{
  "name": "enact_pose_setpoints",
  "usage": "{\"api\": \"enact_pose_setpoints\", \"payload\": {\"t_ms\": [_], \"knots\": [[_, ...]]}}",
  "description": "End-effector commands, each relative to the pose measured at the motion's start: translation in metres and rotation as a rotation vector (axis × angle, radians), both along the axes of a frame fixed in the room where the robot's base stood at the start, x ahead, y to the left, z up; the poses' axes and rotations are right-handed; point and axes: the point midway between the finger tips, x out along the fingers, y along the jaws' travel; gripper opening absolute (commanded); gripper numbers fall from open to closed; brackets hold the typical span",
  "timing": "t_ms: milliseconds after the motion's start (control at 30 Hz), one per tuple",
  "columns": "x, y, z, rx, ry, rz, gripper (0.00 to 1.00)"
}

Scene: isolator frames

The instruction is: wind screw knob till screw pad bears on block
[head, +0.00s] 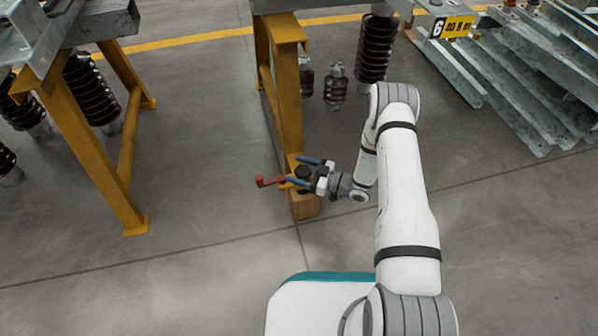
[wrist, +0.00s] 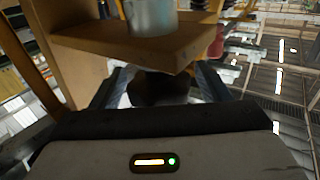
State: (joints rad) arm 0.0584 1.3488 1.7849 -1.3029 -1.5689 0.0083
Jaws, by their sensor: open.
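The dark screw knob (head: 302,172) sits on top of a yellow bracket at the foot of a trestle leg, above a wooden block (head: 304,208). My gripper (head: 294,171) reaches in from the right with its blue fingers apart, one on each side of the knob. In the wrist view the knob (wrist: 160,88) shows dark between my open fingers (wrist: 163,80); contact cannot be told. A grey metal cylinder (wrist: 151,15), perhaps the screw pad, stands on the far side of the bracket plate (wrist: 130,46). Its end is cut off, so any gap to the block is hidden.
The yellow trestle leg (head: 287,95) rises behind. Another yellow trestle (head: 100,150) stands left. Ribbed dark insulators (head: 375,50) stand behind. The floor in front is clear.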

Motion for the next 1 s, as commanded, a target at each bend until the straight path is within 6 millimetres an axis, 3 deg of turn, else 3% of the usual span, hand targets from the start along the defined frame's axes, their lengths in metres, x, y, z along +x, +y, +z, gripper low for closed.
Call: {"api": "enact_pose_setpoints", "payload": {"t_ms": [333,867,1000], "knots": [[0.0018,0.0045,0.0007,0.0,-0.001,-0.001,0.68],[0.0019,0.0036,0.0005,0.0,-0.001,-0.002,0.25],[0.0019,0.0035,0.0006,0.0,0.0,-0.006,0.25]]}}
